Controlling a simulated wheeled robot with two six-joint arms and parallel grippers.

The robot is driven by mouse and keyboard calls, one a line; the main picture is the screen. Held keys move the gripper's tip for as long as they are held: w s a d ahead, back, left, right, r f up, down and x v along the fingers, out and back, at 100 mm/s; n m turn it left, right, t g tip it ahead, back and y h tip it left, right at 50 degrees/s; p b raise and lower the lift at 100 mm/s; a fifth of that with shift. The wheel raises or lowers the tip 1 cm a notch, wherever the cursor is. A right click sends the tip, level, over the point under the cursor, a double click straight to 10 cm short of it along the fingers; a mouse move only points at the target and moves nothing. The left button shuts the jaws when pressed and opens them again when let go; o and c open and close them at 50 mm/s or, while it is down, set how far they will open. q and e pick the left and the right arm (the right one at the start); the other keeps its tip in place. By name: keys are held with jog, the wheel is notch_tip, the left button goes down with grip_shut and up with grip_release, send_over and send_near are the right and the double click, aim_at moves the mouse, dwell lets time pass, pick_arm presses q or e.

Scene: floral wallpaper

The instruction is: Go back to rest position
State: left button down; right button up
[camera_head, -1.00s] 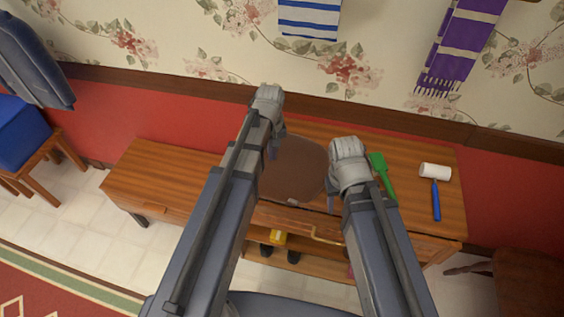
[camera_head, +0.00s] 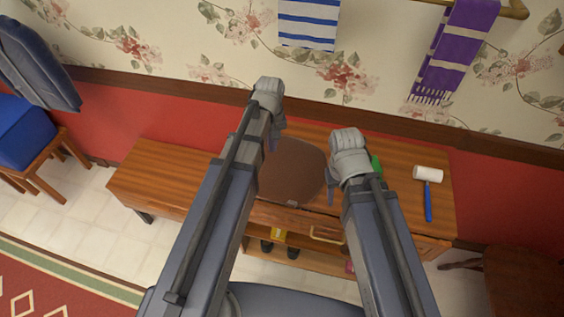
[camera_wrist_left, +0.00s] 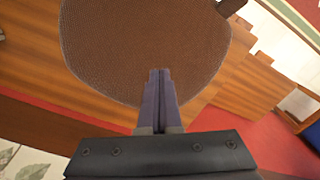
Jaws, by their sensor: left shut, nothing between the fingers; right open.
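My left gripper (camera_head: 275,132) hangs above the back part of the wooden table, at the upper left of a dark brown rounded mat (camera_head: 296,168). In the left wrist view its two fingers (camera_wrist_left: 160,75) are shut together with nothing between them, and the mat (camera_wrist_left: 140,40) lies below and beyond the tips. My right gripper (camera_head: 331,188) is over the right side of the mat. It is open, and no object shows in it. Its wrist and hand partly cover a green object (camera_head: 376,165) on the table.
The wooden table (camera_head: 160,182) stands against the wall, its left end bare. A yellow item (camera_head: 278,234) sits on the lower shelf. Towels hang above; a blue-seated stool (camera_head: 25,135) stands left.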

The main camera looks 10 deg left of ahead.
pick_arm(q)
notch_tip(320, 180, up, 2)
jog(key=shift+r+p, duration=0.1)
jog(key=shift+p, duration=0.5)
jog(key=s+d+m+y, duration=0.1)
jog(key=s+d+m, duration=0.8)
jog(key=s, duration=0.5)
jog(key=shift+s+d, duration=0.15)
jog(key=shift+d, duration=0.6)
